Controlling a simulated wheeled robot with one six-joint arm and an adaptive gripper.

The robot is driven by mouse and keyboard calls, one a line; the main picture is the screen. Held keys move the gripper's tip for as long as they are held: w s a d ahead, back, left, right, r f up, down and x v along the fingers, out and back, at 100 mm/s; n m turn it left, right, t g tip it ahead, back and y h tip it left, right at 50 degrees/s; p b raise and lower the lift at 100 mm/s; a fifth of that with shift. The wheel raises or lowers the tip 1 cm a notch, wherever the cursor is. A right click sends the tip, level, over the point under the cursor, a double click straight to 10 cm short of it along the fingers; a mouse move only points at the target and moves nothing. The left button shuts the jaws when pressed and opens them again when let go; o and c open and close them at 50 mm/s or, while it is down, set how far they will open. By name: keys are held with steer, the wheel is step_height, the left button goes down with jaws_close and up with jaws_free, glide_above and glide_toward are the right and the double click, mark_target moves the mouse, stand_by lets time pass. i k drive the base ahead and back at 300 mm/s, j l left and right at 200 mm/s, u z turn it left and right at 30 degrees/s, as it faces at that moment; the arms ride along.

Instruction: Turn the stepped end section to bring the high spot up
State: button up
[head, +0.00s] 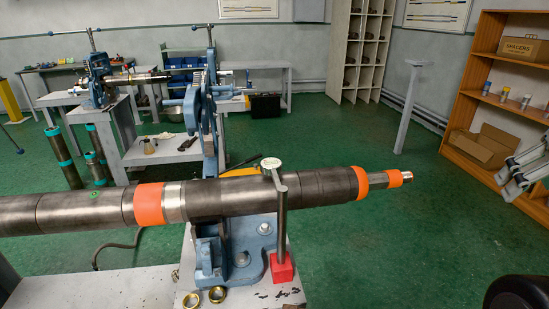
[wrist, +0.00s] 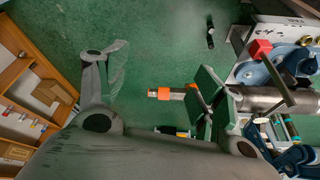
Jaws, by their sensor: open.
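The long dark metal pipe (head: 225,197) lies across a blue vise (head: 240,250) in the head view. Its stepped end section (head: 377,180) points right, with a narrow grey part, orange bands and a bright tip. In the wrist view the end section (wrist: 170,94) shows near the middle, partly hidden behind one finger. My gripper (wrist: 155,75) is open and empty, its two fingers spread wide. In the head view my gripper (head: 522,170) is at the right edge, apart from the tip of the end section. I cannot tell which side is the high spot.
A vertical bar with a red block (head: 282,267) stands at the vise. Two brass rings (head: 205,297) lie on the bench below. A wooden shelf (head: 490,110) with boxes stands at the right. A grey stand (head: 408,105) is behind. Green floor between is clear.

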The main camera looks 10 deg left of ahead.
mark_target(324, 186)
steer(key=i+l+u, duration=0.1)
steer(key=u, duration=0.3)
steer(key=i+l+u, duration=0.2)
steer(key=u, duration=0.2)
steer(key=i+l+u, duration=0.2)
steer(key=u, duration=0.2)
